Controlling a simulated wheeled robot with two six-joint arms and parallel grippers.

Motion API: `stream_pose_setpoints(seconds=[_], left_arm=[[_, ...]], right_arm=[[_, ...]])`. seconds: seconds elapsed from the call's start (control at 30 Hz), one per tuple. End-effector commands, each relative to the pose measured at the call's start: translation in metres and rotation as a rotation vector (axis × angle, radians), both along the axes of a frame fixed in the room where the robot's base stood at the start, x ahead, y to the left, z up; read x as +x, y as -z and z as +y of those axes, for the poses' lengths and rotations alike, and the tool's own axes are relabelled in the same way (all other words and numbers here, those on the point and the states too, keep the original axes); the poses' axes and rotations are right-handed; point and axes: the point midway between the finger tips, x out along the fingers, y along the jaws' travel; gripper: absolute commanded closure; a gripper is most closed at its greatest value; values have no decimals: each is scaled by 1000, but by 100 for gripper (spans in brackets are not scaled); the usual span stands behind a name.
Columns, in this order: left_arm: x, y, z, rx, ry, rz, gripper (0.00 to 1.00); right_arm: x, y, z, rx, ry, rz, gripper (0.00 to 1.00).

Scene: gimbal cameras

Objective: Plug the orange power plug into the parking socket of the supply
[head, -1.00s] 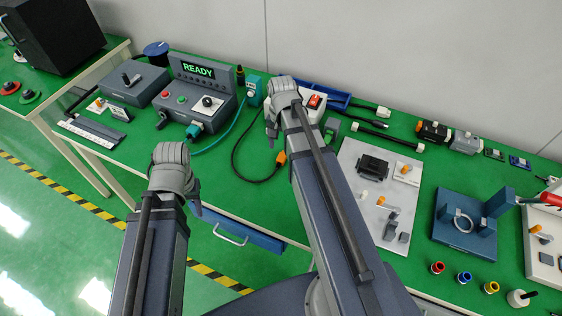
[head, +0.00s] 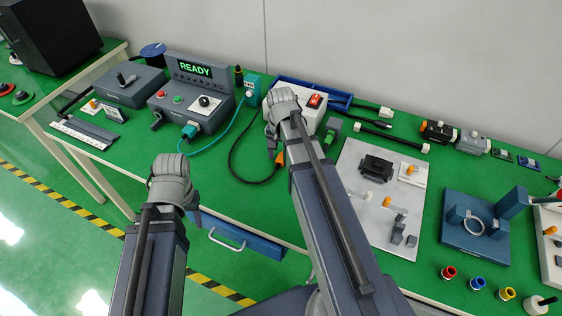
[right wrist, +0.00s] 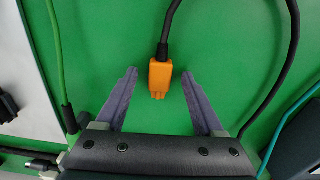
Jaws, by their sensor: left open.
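The orange power plug (right wrist: 159,76) hangs on a black cable and lies over the green table top. In the right wrist view my right gripper (right wrist: 160,74) is open, with one finger on each side of the plug and gaps to both. In the head view the plug (head: 279,158) is partly hidden by my right arm. The supply (head: 312,108), a white box with a red switch, stands behind my right wrist. Its parking socket cannot be made out. My left gripper (head: 194,212) is over the table's front edge, mostly hidden by its wrist.
A grey control box (head: 190,100) reading READY, with a teal cable, stands left of the supply. A grey plate (head: 350,160) with fittings and a blue fixture (head: 470,245) lie to the right. A blue drawer (head: 240,238) juts below the front edge.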

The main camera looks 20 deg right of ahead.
Motion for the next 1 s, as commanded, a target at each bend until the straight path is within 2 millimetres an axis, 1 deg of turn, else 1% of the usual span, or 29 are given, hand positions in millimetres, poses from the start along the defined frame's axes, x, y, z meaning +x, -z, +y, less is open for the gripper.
stream_pose_setpoints(seconds=[0.03, 0.07, 0.6, 0.63, 1.0], left_arm=[[0, 0, 0, 0, 0, 0, 50], [0, 0, 0, 0, 0, 0, 50], [0, 0, 0, 0, 0, 0, 50], [0, 0, 0, 0, 0, 0, 50], [0, 0, 0, 0, 0, 0, 50]], right_arm=[[0, 0, 0, 0, 0, 0, 34], [0, 0, 0, 0, 0, 0, 38], [0, 0, 0, 0, 0, 0, 99], [0, 0, 0, 0, 0, 0, 100], [0, 0, 0, 0, 0, 0, 100]])
